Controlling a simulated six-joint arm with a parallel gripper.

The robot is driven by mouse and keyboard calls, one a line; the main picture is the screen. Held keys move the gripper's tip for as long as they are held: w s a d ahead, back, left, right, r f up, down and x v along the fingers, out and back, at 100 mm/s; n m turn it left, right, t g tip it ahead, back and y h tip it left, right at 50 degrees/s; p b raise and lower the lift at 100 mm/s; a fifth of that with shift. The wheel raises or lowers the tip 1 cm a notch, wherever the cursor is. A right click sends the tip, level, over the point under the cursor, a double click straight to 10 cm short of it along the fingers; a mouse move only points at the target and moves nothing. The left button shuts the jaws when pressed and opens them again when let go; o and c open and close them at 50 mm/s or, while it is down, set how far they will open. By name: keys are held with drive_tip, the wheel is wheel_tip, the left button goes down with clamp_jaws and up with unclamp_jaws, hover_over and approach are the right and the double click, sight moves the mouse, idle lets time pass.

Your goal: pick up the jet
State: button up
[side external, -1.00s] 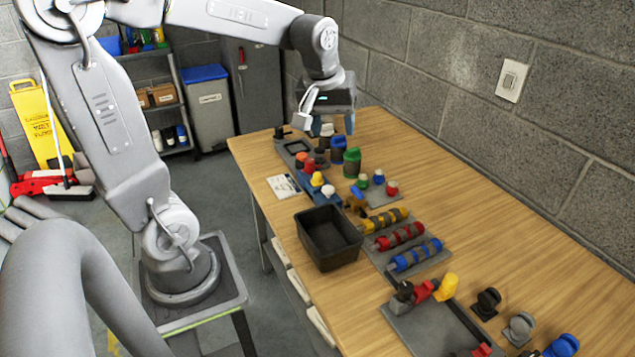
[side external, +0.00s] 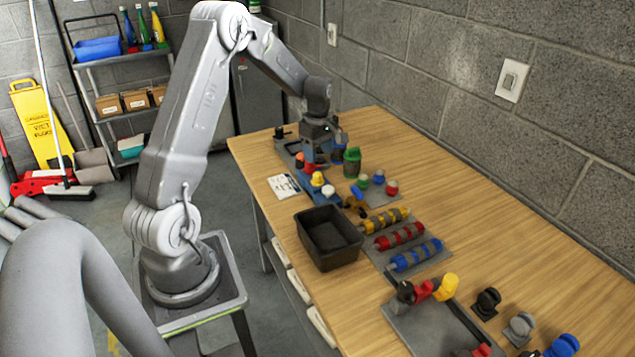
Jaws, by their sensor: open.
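I cannot tell which thing is the jet; none is clearly picked out at this size. My gripper (side external: 318,136) is open and low over the far end of the table, at the group of small coloured parts by the long grey-blue tray (side external: 285,150). A dark blue piece (side external: 339,150) and a green piece (side external: 352,161) stand just to its right. An orange-red piece (side external: 300,160), a yellow piece (side external: 317,180) and a white piece (side external: 328,190) are nearer the camera. The gripper and wrist hide part of the tray, and whether the fingers touch anything is unclear.
A black bin (side external: 330,240) stands at the table's left edge. Yellow, red and blue banded rollers (side external: 400,235) lie on a grey plate right of it. Another grey plate (side external: 425,330) with coloured pieces is nearest.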

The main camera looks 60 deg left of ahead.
sight(317, 173)
drive_tip(key=f, duration=0.7)
drive_tip(key=shift+s+d+f, duration=0.1)
drive_tip(key=shift+s+f, duration=0.2)
drive_tip(key=c, duration=1)
drive_tip(key=shift+r, duration=0.1)
